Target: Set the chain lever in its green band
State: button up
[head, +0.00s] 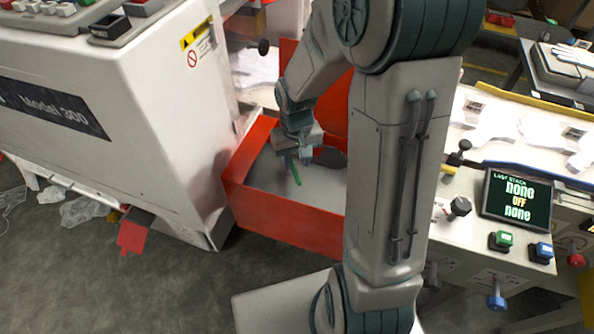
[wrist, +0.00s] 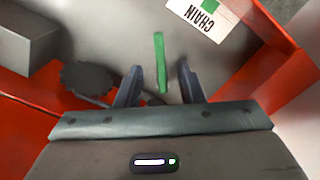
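A narrow green bar (wrist: 160,62), which looks like the chain lever, shows in the wrist view between and just beyond my fingertips. It also shows in the head view (head: 296,174), below my gripper (head: 294,160). My gripper (wrist: 160,80) is open, with a visible gap on each side of the bar; I cannot tell whether the bar reaches down between the fingers. A white label (wrist: 208,17) reading CHAIN, with a green patch, lies beyond the bar at the upper right. The green band's relation to the lever is not clear.
Red guard walls (head: 290,228) surround the grey recess where my gripper is. A dark toothed wheel (wrist: 88,78) and a grey block (wrist: 22,40) lie left of the fingers. A control panel with a screen (head: 516,201) stands at the right.

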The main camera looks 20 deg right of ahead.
aim_at(297, 175)
jog(key=shift+f, duration=2.25)
jog(key=shift+c, duration=0.3)
grip_shut()
